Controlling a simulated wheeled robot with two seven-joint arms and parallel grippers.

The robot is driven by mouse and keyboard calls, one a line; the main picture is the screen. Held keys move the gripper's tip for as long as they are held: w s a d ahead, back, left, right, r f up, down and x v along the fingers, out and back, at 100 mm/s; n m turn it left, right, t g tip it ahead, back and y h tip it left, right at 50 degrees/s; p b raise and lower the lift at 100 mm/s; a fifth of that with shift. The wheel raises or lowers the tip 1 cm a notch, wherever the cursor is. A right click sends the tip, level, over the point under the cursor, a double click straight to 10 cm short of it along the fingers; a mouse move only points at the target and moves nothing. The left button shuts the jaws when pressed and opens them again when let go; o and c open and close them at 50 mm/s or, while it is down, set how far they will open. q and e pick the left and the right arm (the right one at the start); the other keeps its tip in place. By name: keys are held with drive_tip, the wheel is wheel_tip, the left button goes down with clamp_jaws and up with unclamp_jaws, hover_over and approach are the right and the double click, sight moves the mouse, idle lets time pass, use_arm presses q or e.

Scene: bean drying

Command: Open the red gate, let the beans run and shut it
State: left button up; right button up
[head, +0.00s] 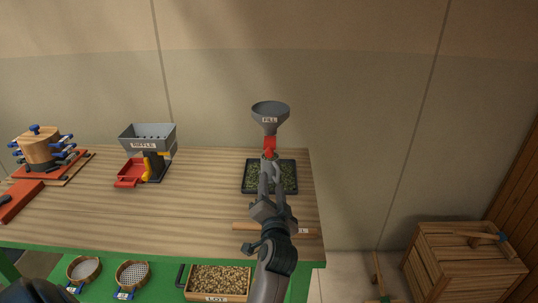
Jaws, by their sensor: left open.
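The grey funnel marked FILL (270,108) stands at the right end of the bench, with the red gate (269,144) under its spout. A dark tray (246,187) with small green beans lies below it. My left gripper (269,162) is open and empty. Its fingers reach over the tray, with the tips just below the red gate in the picture. I cannot tell whether they touch it. The fingers hide part of the tray and the gate's lower end. The inside of the funnel is not clear. My right gripper is not in view.
A wooden stick (243,226) lies on the bench under my left arm. A grey hopper marked RIFFLE (148,131) with a red bin (130,174) and a wooden drum (39,148) stand further left. Sieves (133,274) and a bean box (218,296) sit in front, lower down.

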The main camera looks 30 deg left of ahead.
sight(269, 155)
use_arm(q)
drive_tip(key=shift+w, duration=0.1)
drive_tip(key=p+x, duration=0.4)
drive_tip(key=x, duration=1.3)
drive_tip(key=shift+w+a+f+p, duration=0.1)
drive_tip(key=shift+p, duration=0.2)
clamp_jaws()
drive_tip(key=shift+w+a+f+b, duration=0.1)
drive_tip(key=shift+w+a+b, duration=0.15)
drive_tip(key=shift+w+b, duration=0.25)
drive_tip(key=shift+b+x, duration=0.8)
drive_tip(key=shift+x, duration=0.2)
drive_tip(key=shift+w, duration=0.25)
unclamp_jaws()
